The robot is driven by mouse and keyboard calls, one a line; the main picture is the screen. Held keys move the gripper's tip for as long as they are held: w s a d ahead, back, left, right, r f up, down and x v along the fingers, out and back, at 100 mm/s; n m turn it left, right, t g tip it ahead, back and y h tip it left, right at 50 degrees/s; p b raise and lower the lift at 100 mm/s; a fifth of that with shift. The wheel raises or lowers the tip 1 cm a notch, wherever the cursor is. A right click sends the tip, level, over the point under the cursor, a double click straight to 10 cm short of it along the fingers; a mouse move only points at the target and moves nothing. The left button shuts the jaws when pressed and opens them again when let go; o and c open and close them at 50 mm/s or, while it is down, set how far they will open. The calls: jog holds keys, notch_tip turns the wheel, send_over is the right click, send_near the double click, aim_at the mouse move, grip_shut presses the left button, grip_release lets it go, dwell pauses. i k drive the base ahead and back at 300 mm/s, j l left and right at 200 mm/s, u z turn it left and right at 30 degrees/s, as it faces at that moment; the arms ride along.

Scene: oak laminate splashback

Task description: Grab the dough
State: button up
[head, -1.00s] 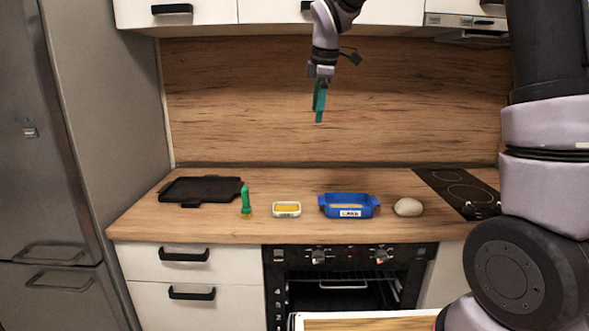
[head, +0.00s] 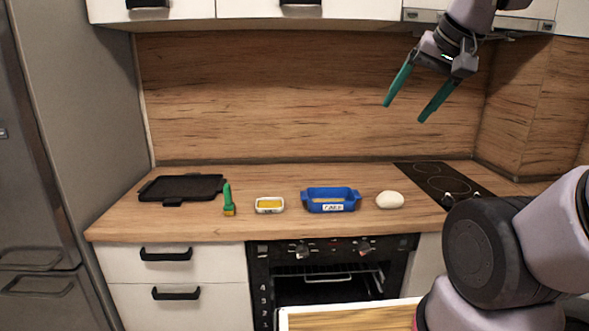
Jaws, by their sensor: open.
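The dough (head: 390,200) is a pale, rounded lump on the wooden counter, right of the blue dish and left of the black hob. My gripper (head: 410,111) is open and empty, with its two teal fingers spread and pointing down. It hangs in the air in front of the splashback, well above the counter and higher than the dough in the picture. Nothing is between the fingers.
On the counter (head: 120,225) stand a black tray (head: 180,187), a green brush (head: 228,200), a small white dish with yellow contents (head: 270,205) and a blue baking dish (head: 331,200). The hob (head: 440,182) is at right. The oven (head: 330,280) below is open. Upper cabinets (head: 250,9) hang above.

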aim_at(388, 200)
jog(key=l+u, duration=0.1)
jog(key=l, duration=0.55)
jog(key=l+u, duration=0.15)
jog(key=l, duration=0.5)
jog(key=k+l+u, duration=0.1)
jog(key=l, duration=0.55)
